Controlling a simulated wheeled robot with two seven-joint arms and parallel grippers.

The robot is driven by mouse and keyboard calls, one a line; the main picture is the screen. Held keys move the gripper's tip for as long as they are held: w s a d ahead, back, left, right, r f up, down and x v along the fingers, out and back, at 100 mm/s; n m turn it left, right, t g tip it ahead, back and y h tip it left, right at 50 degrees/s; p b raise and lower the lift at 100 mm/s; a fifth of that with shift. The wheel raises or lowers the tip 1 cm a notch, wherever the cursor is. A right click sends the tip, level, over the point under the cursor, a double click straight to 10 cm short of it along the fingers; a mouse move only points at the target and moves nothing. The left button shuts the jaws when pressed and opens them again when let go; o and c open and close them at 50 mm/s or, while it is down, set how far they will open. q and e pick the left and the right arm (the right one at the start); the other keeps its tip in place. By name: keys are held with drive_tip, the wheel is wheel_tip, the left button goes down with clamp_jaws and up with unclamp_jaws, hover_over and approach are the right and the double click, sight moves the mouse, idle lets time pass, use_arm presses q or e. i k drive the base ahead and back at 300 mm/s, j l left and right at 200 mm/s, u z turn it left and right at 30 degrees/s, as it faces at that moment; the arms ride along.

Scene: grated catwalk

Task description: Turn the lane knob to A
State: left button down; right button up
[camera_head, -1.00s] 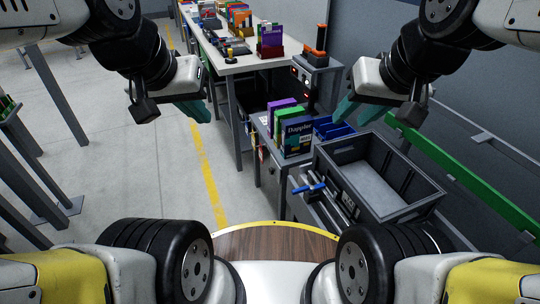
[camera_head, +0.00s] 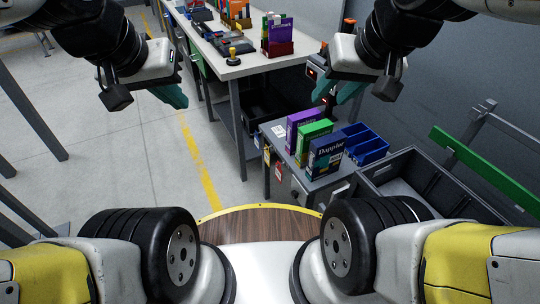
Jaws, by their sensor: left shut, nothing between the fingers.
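The lane knob is too small to make out for sure. A small dark round spot (camera_head: 294,193) shows on the front of the grey cabinet (camera_head: 283,187), and I cannot read any lettering by it. My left gripper (camera_head: 172,96) is shut and empty, with teal fingers, in the air at the upper left over the floor, well apart from the cabinet. My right gripper (camera_head: 337,92) has its teal fingers apart with nothing seen between them. It hangs in the picture above the boxes on the cabinet.
Purple, green and dark blue boxes (camera_head: 324,157) and blue bins (camera_head: 364,143) stand on the cabinet. A grey crate (camera_head: 372,179) is at its right. A long table (camera_head: 245,66) with goods runs behind. A green rail (camera_head: 490,172) lies at the right.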

sight(295, 194)
drive_tip(key=i+j, duration=1.7)
drive_tip(key=i+j+z, duration=0.2)
drive_tip(key=z, duration=0.25)
drive_tip(key=i+j+z, duration=0.15)
drive_tip(key=z, duration=0.3)
drive_tip(key=j+z, duration=0.45)
drive_tip(key=z, duration=2.05)
drive_tip(key=i+j, duration=0.05)
drive_tip(key=j, duration=0.05)
